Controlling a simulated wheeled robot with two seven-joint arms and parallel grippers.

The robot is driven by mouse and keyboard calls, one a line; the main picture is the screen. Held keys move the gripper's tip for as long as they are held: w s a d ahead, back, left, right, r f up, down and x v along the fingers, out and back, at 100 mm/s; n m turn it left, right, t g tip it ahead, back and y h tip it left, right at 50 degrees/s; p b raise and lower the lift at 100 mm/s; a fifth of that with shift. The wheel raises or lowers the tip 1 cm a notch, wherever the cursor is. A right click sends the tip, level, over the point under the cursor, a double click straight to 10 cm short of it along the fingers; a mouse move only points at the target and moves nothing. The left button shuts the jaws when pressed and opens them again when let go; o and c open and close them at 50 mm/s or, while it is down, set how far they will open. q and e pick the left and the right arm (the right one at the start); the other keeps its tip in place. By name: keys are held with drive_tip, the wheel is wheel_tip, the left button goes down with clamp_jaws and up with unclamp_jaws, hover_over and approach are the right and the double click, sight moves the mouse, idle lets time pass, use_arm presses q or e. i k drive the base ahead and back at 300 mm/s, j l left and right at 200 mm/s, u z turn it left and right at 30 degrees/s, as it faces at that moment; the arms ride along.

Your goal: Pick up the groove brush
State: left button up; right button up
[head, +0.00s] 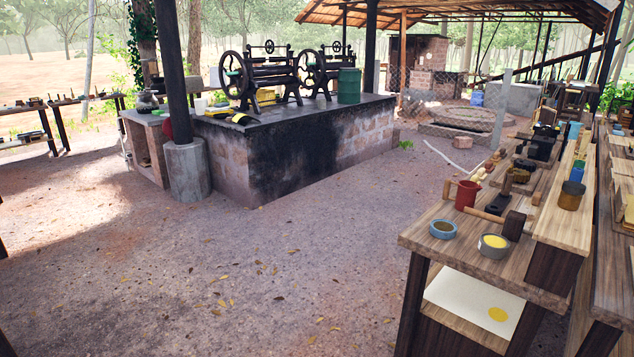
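I cannot single out the groove brush with certainty; several small tools are too small to tell apart. A yellow-and-black item (242,119) lies at the front left edge of the brick platform, beside the roller machines. Several small dark and wooden tools lie on the wooden workbench (420,232) at the right, among them a dark block-headed tool with a wooden handle (485,215). Neither of my grippers is in the head view, so their state and what they hold are hidden.
Two hand-cranked roller machines (268,80) and a green drum (349,86) stand on the brick platform (350,150). A black post (173,70) rises at its left. The workbench also holds a red mug (466,194) and tins (493,245). The ground between is clear.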

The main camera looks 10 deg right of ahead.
sight(497, 158)
drive_tip(key=i+j, duration=0.1)
drive_tip(key=i, duration=0.8)
drive_tip(key=i+j, duration=0.1)
drive_tip(key=i, duration=0.85)
drive_tip(key=i+j, duration=0.1)
drive_tip(key=i, duration=0.8)
drive_tip(key=i+l+z, duration=0.25)
drive_tip(key=i+z, duration=0.15)
drive_tip(key=i, duration=0.15)
drive_tip(key=i+l+z, duration=0.1)
drive_tip(key=i+z, duration=0.35)
drive_tip(key=i, duration=0.15)
drive_tip(key=i+j+z, duration=0.1)
drive_tip(key=i+z, duration=0.3)
drive_tip(key=i, duration=0.2)
drive_tip(key=i+j+z, duration=0.45)
drive_tip(key=i+l, duration=0.1)
drive_tip(key=i, duration=0.05)
